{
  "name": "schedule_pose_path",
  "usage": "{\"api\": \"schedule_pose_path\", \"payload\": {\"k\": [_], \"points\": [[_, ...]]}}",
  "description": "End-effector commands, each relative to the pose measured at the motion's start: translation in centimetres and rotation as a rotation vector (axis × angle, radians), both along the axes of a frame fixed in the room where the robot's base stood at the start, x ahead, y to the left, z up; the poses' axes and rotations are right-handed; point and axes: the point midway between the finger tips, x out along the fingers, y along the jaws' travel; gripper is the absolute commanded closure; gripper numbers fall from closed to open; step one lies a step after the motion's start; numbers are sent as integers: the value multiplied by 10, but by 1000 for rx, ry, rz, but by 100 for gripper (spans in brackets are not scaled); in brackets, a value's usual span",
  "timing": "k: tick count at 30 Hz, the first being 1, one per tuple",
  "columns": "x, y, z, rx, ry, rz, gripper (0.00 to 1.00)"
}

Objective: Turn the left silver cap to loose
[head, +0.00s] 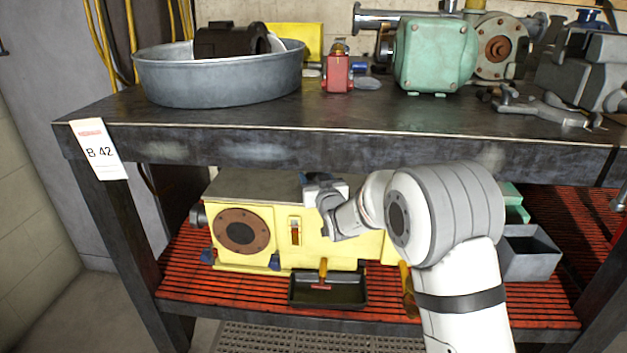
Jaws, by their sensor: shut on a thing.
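A yellow gearbox-like housing (268,215) with a grey top sits on the lower shelf. It has a round brown flange (241,232) at its left and a small sight-glass-like fitting (295,231) right of that. My gripper (322,205) is at the upper front of the housing, right of this fitting. It is shut on what seems to be the left silver cap, which the jaws hide. I cannot tell how far the cap is turned. No other silver cap shows clearly; my arm covers the housing's right part.
A black tray (351,303) with a yellow-handled tool stands before the housing on the red slatted lower shelf (190,285). A grey bin (528,255) is at right. The dark upper bench (330,125) overhangs and holds a round metal tub (218,88) and a green motor (436,55).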

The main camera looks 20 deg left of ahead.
Motion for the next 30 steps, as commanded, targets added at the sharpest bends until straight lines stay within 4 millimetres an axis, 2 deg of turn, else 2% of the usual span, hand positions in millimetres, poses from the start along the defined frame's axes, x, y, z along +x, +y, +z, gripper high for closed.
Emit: {"api": "schedule_pose_path", "payload": {"k": [7, 8, 15, 23, 30], "points": [[-1, 1, 1, 1, -1, 2, 72], [-1, 1, 1, 1, -1, 2, 46], [0, 1, 1, 1, -1, 1, 28], [-2, -1, 1, 0, 0, 0, 28], [-27, -19, 3, -1, 1, 0, 28]]}}
